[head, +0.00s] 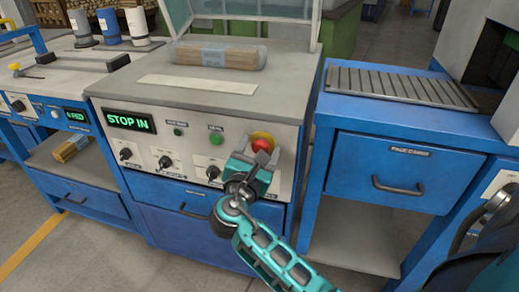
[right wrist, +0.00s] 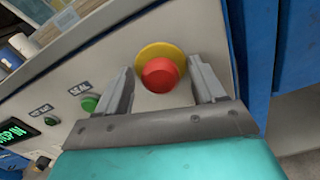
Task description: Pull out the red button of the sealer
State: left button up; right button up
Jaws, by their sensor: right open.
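The sealer (head: 200,105) is a blue and cream machine with a control panel on its front. Its display (head: 130,122) reads "STOP IN" in green. The red button (head: 262,145) sits on a yellow collar at the right of the panel. My right gripper (head: 255,158) is at the button, partly covering it in the head view. In the right wrist view the red button (right wrist: 160,75) shows between the two spread grey fingers, one on each side. Both fingers look apart from it. My left gripper is not in view.
A wrapped bundle (head: 213,55) lies on the sealer top behind a pale strip (head: 197,88). Green buttons (head: 216,138) and black knobs are left of the red button. A blue roller table (head: 400,120) stands close on the right, with a narrow gap.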

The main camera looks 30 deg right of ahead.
jog(key=shift+c, duration=0.3)
grip_shut()
dwell(0.3)
jog(key=shift+p+v, duration=0.85)
jog(key=shift+p, duration=0.25)
jog(key=shift+f, duration=0.1)
